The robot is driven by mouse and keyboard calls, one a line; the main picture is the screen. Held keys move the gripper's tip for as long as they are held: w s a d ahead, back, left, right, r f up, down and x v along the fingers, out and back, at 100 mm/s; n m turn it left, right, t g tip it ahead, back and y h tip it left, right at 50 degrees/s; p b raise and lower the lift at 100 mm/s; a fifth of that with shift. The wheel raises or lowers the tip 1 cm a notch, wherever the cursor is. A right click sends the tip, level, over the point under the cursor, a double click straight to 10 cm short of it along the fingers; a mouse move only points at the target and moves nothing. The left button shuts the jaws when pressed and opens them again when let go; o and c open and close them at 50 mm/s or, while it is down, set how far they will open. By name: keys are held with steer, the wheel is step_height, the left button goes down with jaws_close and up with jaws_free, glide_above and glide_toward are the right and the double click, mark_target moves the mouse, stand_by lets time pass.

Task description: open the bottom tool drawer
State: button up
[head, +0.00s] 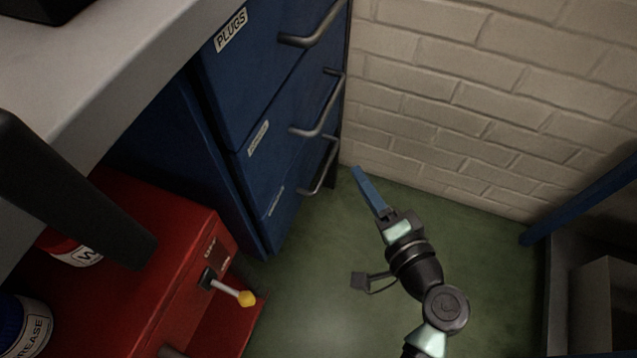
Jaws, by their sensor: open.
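The blue tool cabinet stands at the upper middle of the head view, with several drawers stacked one above another. The bottom drawer (283,212) is the lowest front, with a small label and a grey bar handle (321,170). It looks shut, flush with the drawer above. The middle drawer (262,135) has its own bar handle (318,110). The top drawer is marked PLUGS (230,29). My gripper (362,180) is to the right of the bottom handle, apart from it, with blue fingers pointing up and left in the picture. It is open and empty.
A red box (130,255) with a yellow-tipped lever (245,298) stands left of the cabinet. A grey worktop (110,70) overhangs at upper left. A white brick wall (480,90) closes the right side. Green floor (310,290) lies clear before the drawers.

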steer(key=m+b, duration=0.1)
steer(key=b, duration=0.1)
glide_toward(329, 162)
steer(key=b+x, duration=0.1)
steer(key=x, duration=0.2)
steer(key=b+x, duration=0.2)
steer(key=x, duration=0.1)
steer(key=b+x, duration=0.1)
steer(key=x, duration=0.2)
steer(key=shift+w+f, duration=0.15)
steer(key=shift+f, duration=0.25)
steer(key=shift+w+a, duration=0.25)
steer(key=shift+w, duration=0.15)
jaws_close()
stand_by(0.5)
